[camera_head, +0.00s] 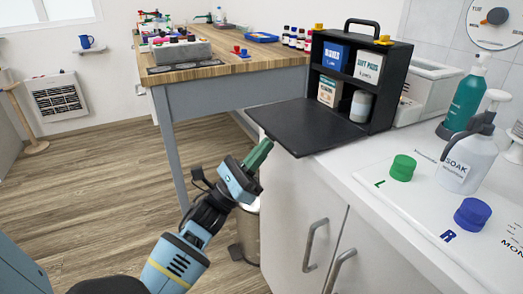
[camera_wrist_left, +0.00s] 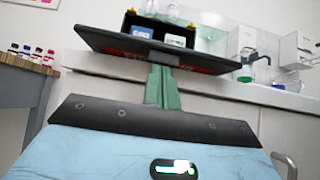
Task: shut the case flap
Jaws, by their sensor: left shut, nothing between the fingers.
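The black case (camera_head: 393,88) stands upright on the white counter, with a handle on top and boxes and a white jar on its two shelves. Its flap (camera_head: 305,124) is open, lying out roughly flat from the bottom of the case and reaching past the counter's edge. My left gripper (camera_head: 265,146), with green fingers, is shut and empty just below the flap's outer left edge. In the left wrist view the fingertips (camera_wrist_left: 162,70) are by the underside of the flap (camera_wrist_left: 105,40). I cannot tell whether they touch it. My right gripper is not in view.
A wooden-topped table (camera_head: 185,72) with small bottles stands behind on the left. On the counter at right are a green pump bottle (camera_head: 468,98), a white spray bottle (camera_head: 461,164), a green cap (camera_head: 402,168) and a blue cap (camera_head: 472,214). A bin stands below the gripper.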

